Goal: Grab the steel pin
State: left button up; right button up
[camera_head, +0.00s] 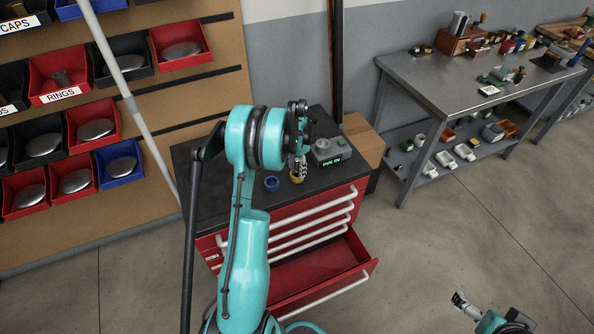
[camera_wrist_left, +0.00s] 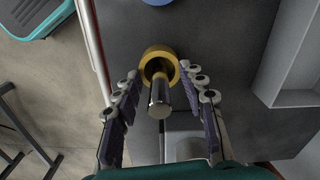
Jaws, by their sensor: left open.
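The steel pin (camera_wrist_left: 159,98) shows in the left wrist view as a shiny cylinder, its end towards the camera. It stands in a yellow ring-shaped holder (camera_wrist_left: 147,58), which also shows on the black cabinet top in the head view (camera_head: 296,178). My left gripper (camera_wrist_left: 160,82) is open, with one finger on each side of the pin and a visible gap to both. In the head view my left gripper (camera_head: 299,160) is over the holder and hides the pin. My right gripper (camera_head: 464,304) is at the lower right, too small to judge.
A blue ring (camera_head: 271,184) sits left of the holder. A grey box with a green display (camera_head: 330,150) stands close on the right. The red cabinet's lower drawer (camera_head: 318,270) is open. Parts bins (camera_head: 60,75) line the left; a steel bench (camera_head: 440,90) stands right.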

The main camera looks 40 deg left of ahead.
pick_arm(q)
grip_shut()
jog(key=shift+r, duration=0.1)
